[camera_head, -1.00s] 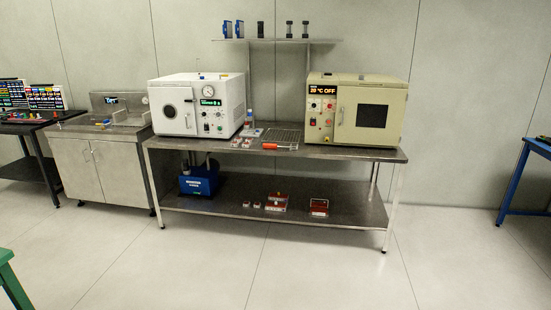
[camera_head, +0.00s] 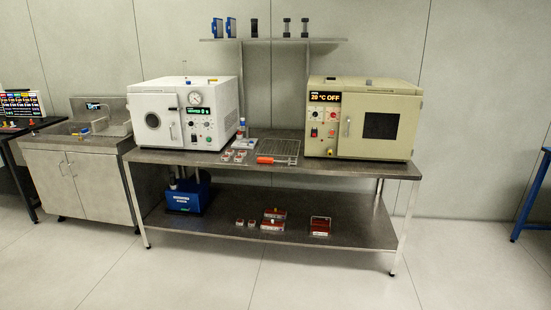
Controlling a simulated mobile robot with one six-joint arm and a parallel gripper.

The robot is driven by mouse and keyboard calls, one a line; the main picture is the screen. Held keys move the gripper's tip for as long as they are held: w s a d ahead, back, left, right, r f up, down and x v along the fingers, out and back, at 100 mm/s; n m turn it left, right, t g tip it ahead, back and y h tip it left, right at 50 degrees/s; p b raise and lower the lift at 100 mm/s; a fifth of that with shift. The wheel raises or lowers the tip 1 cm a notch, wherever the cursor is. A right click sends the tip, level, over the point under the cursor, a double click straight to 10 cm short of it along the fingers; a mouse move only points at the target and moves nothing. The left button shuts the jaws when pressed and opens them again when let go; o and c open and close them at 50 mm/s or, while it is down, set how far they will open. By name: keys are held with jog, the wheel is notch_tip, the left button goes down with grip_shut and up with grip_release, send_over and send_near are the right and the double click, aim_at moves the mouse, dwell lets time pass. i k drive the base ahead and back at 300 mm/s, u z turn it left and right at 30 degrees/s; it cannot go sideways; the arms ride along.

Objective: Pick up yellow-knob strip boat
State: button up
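I cannot make out a strip boat with a yellow knob; the small parts are too far away to tell knob colours. Red box-like pieces lie on the lower shelf of the steel bench: one at the back (camera_head: 274,213), one in front of it (camera_head: 271,225) and an open-looking one to the right (camera_head: 320,226). Two smaller pieces (camera_head: 246,223) lie to their left. Several small red-and-white pieces (camera_head: 234,156) lie on the bench top. My gripper is not in view.
The steel bench (camera_head: 330,166) carries a white oven (camera_head: 186,112), a beige oven (camera_head: 364,119) and a wire rack with an orange handle (camera_head: 270,160). A blue pump (camera_head: 187,197) stands below. A sink cabinet (camera_head: 84,178) stands left. The floor in front (camera_head: 250,285) is clear.

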aim_at(274, 212)
jog(key=u, duration=0.15)
jog(key=i, duration=1.6)
jog(key=u, duration=0.5)
jog(key=i, duration=0.9)
jog(key=u, duration=0.6)
jog(key=i, duration=0.85)
jog(key=u, duration=0.25)
